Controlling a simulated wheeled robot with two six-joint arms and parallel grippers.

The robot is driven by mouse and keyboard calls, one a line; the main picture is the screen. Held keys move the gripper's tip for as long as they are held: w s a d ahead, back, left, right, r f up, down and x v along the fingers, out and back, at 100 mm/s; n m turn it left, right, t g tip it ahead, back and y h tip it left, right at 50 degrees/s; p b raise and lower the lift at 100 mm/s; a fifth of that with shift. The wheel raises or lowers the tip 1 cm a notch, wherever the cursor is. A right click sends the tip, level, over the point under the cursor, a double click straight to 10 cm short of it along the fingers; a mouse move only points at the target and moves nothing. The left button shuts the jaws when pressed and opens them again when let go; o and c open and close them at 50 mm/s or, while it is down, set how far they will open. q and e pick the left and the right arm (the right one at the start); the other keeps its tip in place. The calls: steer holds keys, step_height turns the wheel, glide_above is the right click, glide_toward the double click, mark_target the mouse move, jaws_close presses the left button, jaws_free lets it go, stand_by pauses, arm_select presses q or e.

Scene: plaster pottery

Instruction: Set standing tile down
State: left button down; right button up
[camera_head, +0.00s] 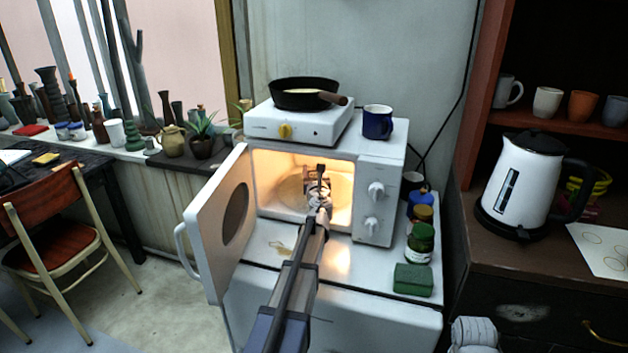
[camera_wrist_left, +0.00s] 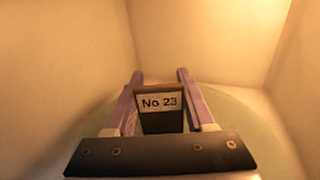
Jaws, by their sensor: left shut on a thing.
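The tile (camera_wrist_left: 160,121) is a dark brown piece with a pale label reading "No 23". In the left wrist view it stands between the two purple-grey fingers of my left gripper (camera_wrist_left: 160,100), which is shut on it. In the head view my left gripper (camera_head: 318,184) is inside the lit, open microwave (camera_head: 367,205), over the round turntable (camera_head: 287,191). A greenish turntable rim shows behind the fingers in the wrist view. I cannot tell whether the tile touches the turntable. My right gripper is not in view.
The microwave door (camera_head: 212,215) stands open to the left. A hotplate (camera_head: 300,124) with a black pan (camera_head: 296,91) and a blue mug (camera_head: 377,122) are on top. Several jars and a green sponge (camera_head: 413,279) stand to the right. The microwave's side walls are close around my gripper.

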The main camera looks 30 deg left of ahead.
arm_select(q)
steer(key=shift+f, duration=0.6)
steer(key=shift+f, duration=0.1)
steer(key=shift+f+b, duration=0.15)
steer(key=shift+b, duration=0.2)
steer(key=shift+c, duration=1.3)
jaws_free()
steer(key=shift+r, duration=0.2)
steer(key=shift+r+p, duration=0.15)
steer(key=shift+p, duration=0.2)
steer(key=v, duration=1.2)
